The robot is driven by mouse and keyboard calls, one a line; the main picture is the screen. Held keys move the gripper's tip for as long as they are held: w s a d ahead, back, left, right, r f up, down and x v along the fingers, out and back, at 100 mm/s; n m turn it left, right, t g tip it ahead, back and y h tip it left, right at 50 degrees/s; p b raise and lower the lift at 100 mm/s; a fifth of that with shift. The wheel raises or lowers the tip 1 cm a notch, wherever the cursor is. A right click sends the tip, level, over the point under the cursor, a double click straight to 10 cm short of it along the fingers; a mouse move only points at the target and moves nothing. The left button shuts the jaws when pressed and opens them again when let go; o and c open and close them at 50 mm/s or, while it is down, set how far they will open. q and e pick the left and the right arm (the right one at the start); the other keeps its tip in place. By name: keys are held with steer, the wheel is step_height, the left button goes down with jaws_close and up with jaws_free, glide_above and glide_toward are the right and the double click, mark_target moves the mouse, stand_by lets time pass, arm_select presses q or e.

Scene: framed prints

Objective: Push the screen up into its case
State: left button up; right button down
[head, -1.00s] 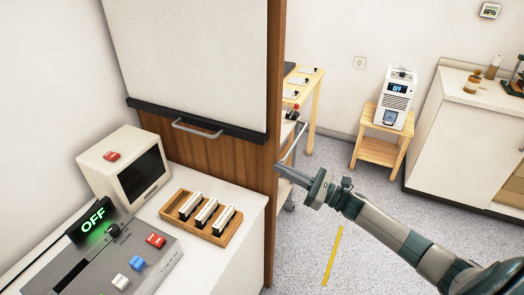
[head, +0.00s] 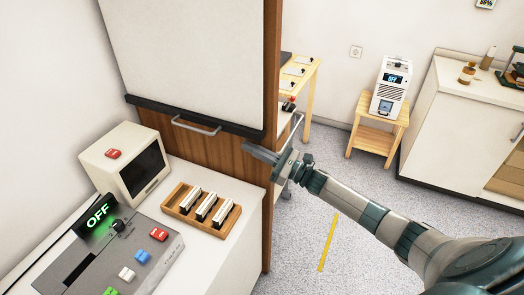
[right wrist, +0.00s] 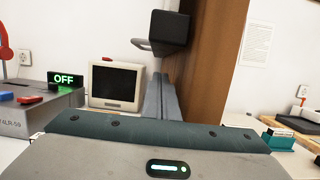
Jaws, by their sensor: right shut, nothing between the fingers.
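The white screen (head: 185,55) hangs pulled down at the upper left of the head view, in front of a brown wooden panel (head: 212,150). A black bar (head: 195,116) runs along its bottom edge, with a grey loop handle (head: 196,126) below the bar. The screen's case is not in view. My right gripper (head: 247,147) is shut and empty, in front of the panel, to the right of the handle and a little lower. In the right wrist view, the bar's end (right wrist: 171,26) and handle (right wrist: 143,45) show above the fingers (right wrist: 160,82). My left gripper is not in view.
Below the screen, a white counter (head: 245,195) holds a small monitor (head: 125,160), a wooden tray (head: 180,208) and a control box (head: 150,225) with an OFF sign (head: 98,215). A stool with a white device (head: 391,84) stands at the back right. Open floor lies right of the panel.

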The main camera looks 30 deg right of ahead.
arm_select(q)
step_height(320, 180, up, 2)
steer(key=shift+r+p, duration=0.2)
steer(key=shift+p, duration=0.6)
arm_select(e)
step_height(320, 180, up, 3)
steer(key=shift+s+d+r, duration=0.1)
steer(key=shift+s, duration=0.05)
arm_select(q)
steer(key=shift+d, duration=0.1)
